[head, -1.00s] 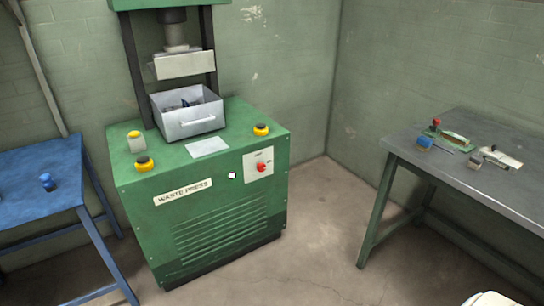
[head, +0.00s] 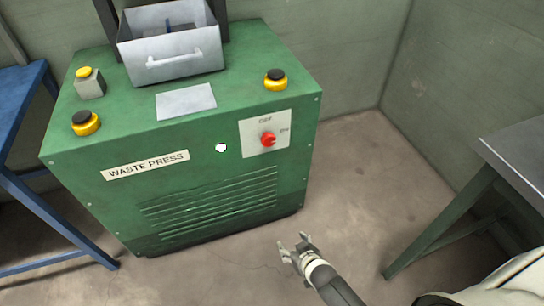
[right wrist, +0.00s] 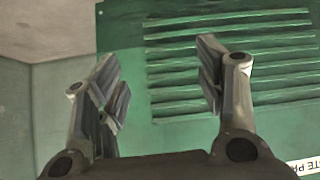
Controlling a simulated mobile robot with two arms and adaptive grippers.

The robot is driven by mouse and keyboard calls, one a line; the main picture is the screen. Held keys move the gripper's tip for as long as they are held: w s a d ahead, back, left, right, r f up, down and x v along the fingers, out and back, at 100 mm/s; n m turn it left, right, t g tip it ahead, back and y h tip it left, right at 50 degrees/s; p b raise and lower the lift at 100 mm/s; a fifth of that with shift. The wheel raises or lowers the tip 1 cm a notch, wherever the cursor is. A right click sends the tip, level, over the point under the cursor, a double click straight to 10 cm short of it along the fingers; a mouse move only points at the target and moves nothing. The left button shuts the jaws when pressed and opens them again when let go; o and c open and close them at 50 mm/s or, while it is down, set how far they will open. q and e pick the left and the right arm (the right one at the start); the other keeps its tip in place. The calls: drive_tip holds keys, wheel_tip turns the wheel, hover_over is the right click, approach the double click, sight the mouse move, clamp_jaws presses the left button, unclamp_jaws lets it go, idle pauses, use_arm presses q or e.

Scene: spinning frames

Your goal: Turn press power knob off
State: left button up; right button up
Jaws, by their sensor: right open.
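The red power knob (head: 268,139) sits on a pale plate (head: 250,141) at the upper right of the front face of the green waste press (head: 88,172). The plate has "OFF" printed above the knob and a smaller label to its right. My right gripper (head: 293,244) is open and empty, low in front of the press, below the knob in the head view. In the right wrist view its two fingers (right wrist: 160,85) are spread apart, with the vent slats behind them. The knob is not seen in the right wrist view. My left gripper is not in view.
A grey metal drawer (head: 183,66) sits on the press top near several yellow buttons. A blue table (head: 25,90) stands at the left and a grey-topped table (head: 515,150) at the right. Bare floor (head: 345,165) lies between press and right table.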

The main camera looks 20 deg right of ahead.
drive_tip(key=w+r+t+b, duration=0.2)
drive_tip(key=w+r+b, duration=0.1)
drive_tip(key=w+r, duration=0.3)
use_arm(q)
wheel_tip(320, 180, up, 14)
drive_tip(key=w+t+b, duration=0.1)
drive_tip(key=b, duration=0.7)
use_arm(e)
drive_tip(key=m+t, duration=0.1)
drive_tip(key=t, duration=0.5)
approach(270, 143)
drive_tip(key=w+b, duration=0.1)
drive_tip(key=w, duration=0.2)
drive_tip(key=w+b, duration=0.1)
drive_tip(key=w, duration=0.3)
drive_tip(key=shift+w+a+f, duration=0.15)
drive_tip(key=shift+w+f, duration=0.05)
drive_tip(key=shift+w, duration=0.1)
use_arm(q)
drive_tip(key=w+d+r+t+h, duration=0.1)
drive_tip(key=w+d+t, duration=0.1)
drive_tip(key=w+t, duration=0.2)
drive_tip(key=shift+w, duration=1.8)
use_arm(e)
drive_tip(key=shift+w, duration=0.55)
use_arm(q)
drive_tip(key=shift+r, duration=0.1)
